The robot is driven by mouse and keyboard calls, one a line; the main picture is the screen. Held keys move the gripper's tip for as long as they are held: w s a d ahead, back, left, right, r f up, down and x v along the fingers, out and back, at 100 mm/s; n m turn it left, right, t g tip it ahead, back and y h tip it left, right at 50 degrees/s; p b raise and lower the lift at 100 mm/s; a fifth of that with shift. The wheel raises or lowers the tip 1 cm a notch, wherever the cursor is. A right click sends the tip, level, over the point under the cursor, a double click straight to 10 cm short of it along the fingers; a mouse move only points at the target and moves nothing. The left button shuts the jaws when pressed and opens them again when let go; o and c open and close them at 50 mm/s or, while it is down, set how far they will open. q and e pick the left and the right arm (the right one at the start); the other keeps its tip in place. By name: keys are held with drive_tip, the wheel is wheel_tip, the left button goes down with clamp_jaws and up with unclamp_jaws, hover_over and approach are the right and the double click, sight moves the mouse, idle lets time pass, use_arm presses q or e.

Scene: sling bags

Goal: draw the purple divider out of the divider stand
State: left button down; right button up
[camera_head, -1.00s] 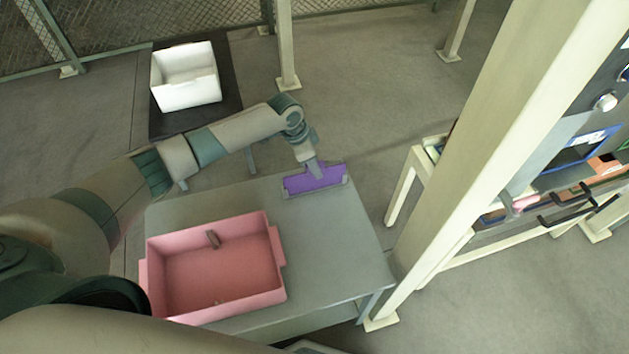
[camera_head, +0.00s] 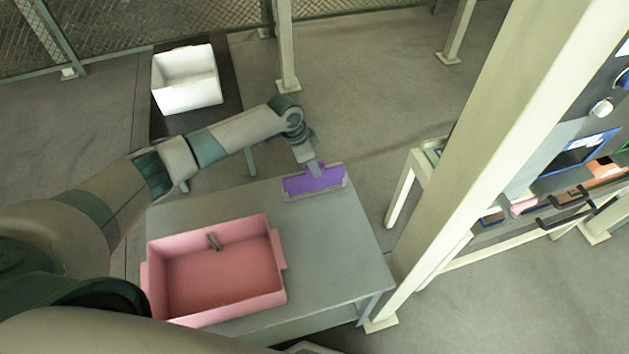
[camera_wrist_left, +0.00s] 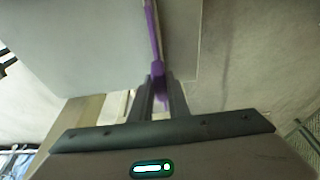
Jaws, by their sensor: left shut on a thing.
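The purple divider (camera_head: 314,181) stands in the grey divider stand (camera_head: 287,193) at the far right corner of the table. The stand shows as grey posts at the divider's two ends. My left gripper (camera_head: 315,170) is at the divider's upper edge, shut on it. In the left wrist view the purple divider (camera_wrist_left: 153,40) runs edge-on between the two fingers (camera_wrist_left: 158,82). The divider's lower edge is not clearly visible. My right gripper is not in view.
A pink bin (camera_head: 220,278) with a small grey item inside sits on the grey table (camera_head: 335,250). A pale post (camera_head: 480,150) rises right of the table.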

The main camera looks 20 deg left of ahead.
use_arm(q)
drive_tip(key=shift+r+p, duration=3.15)
drive_tip(key=shift+r, duration=0.4)
drive_tip(key=shift+r+p, duration=2)
wheel_tip(320, 180, up, 10)
drive_tip(key=s+d+n+t+y+b, duration=0.1)
drive_tip(key=s+d+n+b, duration=0.15)
drive_tip(key=n+b, duration=0.35)
drive_tip(key=s+a+r+n+y+b, duration=0.1)
drive_tip(key=s+a+r+n+b, duration=0.2)
drive_tip(key=s+r+n+b, duration=0.2)
drive_tip(key=shift+s+a+r+y+b, duration=0.25)
drive_tip(key=shift+s+r+y+b, duration=0.2)
drive_tip(key=shift+s+b, duration=0.95)
drive_tip(key=shift+s+a+p, duration=0.1)
drive_tip(key=shift+s+p, duration=0.25)
